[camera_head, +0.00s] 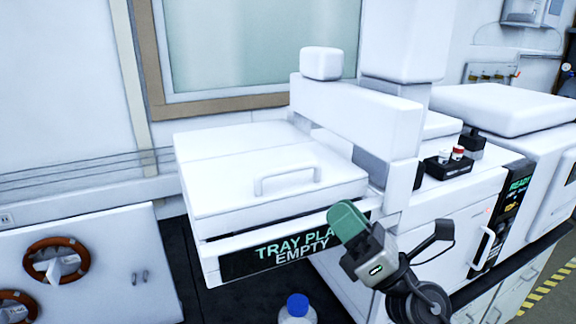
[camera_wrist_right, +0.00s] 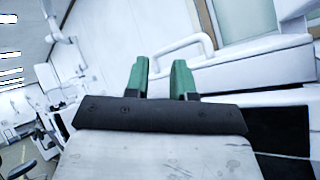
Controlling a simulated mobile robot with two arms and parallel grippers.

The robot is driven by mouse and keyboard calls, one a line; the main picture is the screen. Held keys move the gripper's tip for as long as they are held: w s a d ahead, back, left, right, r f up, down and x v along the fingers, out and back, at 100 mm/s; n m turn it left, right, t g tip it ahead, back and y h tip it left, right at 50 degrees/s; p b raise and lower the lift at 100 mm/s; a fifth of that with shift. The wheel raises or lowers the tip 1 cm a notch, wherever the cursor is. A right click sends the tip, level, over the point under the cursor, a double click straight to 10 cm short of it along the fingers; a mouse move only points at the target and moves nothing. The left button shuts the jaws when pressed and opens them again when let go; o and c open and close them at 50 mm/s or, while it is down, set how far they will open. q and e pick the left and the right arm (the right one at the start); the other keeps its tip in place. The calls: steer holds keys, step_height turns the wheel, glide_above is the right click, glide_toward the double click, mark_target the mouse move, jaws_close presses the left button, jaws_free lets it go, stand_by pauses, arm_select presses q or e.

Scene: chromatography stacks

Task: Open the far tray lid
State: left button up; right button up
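The white tray unit has a flat front lid (camera_head: 240,185) with a raised bar handle (camera_head: 287,178). The lid looks shut. A second flat white section (camera_head: 240,143) lies behind it. My right gripper (camera_head: 348,222), with green fingers, is in front of the unit's right front corner, right of and nearer than the handle. In the right wrist view its two fingers (camera_wrist_right: 161,78) stand apart with nothing visible between them. The handle (camera_wrist_right: 180,48) shows just beyond the fingertips there; I cannot tell the exact distance. My left gripper is not in view.
A dark panel reading "TRAY PLA… EMPTY" (camera_head: 290,247) is on the unit's front, partly hidden by my gripper. A white overhead beam (camera_head: 350,115) and upright stand close on the right. A vial rack (camera_head: 450,165) sits farther right. A blue-capped bottle (camera_head: 297,308) stands below.

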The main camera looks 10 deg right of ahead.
mark_target(293, 171)
steer(key=s+a+r+n+g, duration=0.3)
steer(key=n+g, duration=0.6)
steer(key=n, duration=1)
steer(key=w+d+r+n+t+h+p, duration=0.2)
steer(key=w+r+n+t+h, duration=0.1)
steer(key=w+h, duration=0.3)
steer(key=shift+h, duration=0.4)
steer(key=p+x, duration=0.1)
steer(key=x, duration=0.1)
steer(key=p+x, duration=0.1)
steer(key=x, duration=0.2)
steer(key=p+x, duration=0.2)
steer(key=shift+a+f, duration=0.4)
steer(key=shift+w+a+f, duration=0.3)
steer(key=shift+w+a, duration=0.1)
steer(key=shift+w, duration=0.05)
steer(key=shift+c, duration=0.4)
jaws_close()
